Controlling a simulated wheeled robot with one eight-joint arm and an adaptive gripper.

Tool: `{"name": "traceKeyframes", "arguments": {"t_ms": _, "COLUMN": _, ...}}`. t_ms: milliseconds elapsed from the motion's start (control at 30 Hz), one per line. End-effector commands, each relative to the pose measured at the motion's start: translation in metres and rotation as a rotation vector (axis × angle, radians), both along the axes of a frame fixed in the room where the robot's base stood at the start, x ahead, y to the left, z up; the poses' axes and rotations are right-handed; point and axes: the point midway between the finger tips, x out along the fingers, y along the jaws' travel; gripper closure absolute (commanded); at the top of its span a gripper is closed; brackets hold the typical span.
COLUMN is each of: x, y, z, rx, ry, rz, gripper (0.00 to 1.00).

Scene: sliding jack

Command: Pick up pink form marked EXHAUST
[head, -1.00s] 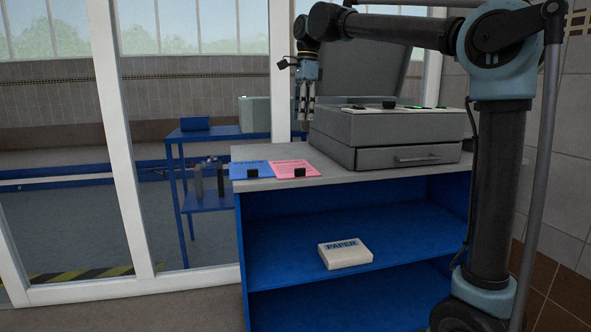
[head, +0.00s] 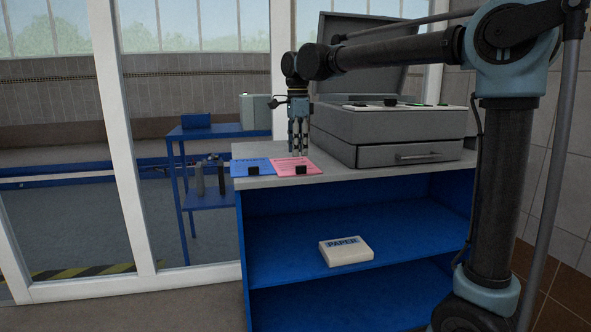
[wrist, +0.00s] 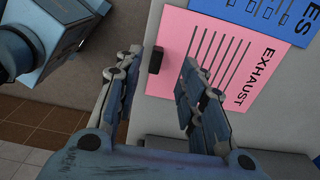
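The pink form (head: 310,167) lies flat on the grey counter top, to the right of a blue form. In the wrist view the pink form (wrist: 205,75) shows the word EXHAUST, printed lines and a small black block (wrist: 156,60) at one edge. My gripper (head: 298,153) points down just above the far part of the pink form. In the wrist view my gripper (wrist: 158,68) has its fingers spread apart with nothing between them but the view of the form and black block. Whether the fingertips touch the form I cannot tell.
The blue form (head: 250,167) lies beside the pink one, with its own black block. A grey copier (head: 385,130) with raised lid stands close on the right. A paper pack (head: 345,251) sits on the blue shelf below.

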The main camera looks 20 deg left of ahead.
Motion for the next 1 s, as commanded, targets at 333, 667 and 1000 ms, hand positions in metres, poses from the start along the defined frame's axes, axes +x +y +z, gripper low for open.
{"name": "traceKeyframes", "arguments": {"t_ms": 333, "x": -0.001, "y": -0.001, "z": -0.025, "rx": 0.000, "ry": 0.000, "rz": 0.000, "gripper": 0.63}}
{"name": "traceKeyframes", "arguments": {"t_ms": 667, "x": -0.002, "y": -0.002, "z": -0.063, "rx": 0.000, "ry": 0.000, "rz": 0.000, "gripper": 0.63}}
{"name": "traceKeyframes", "arguments": {"t_ms": 1000, "x": -0.002, "y": -0.002, "z": -0.067, "rx": 0.000, "ry": 0.000, "rz": 0.000, "gripper": 0.72}}
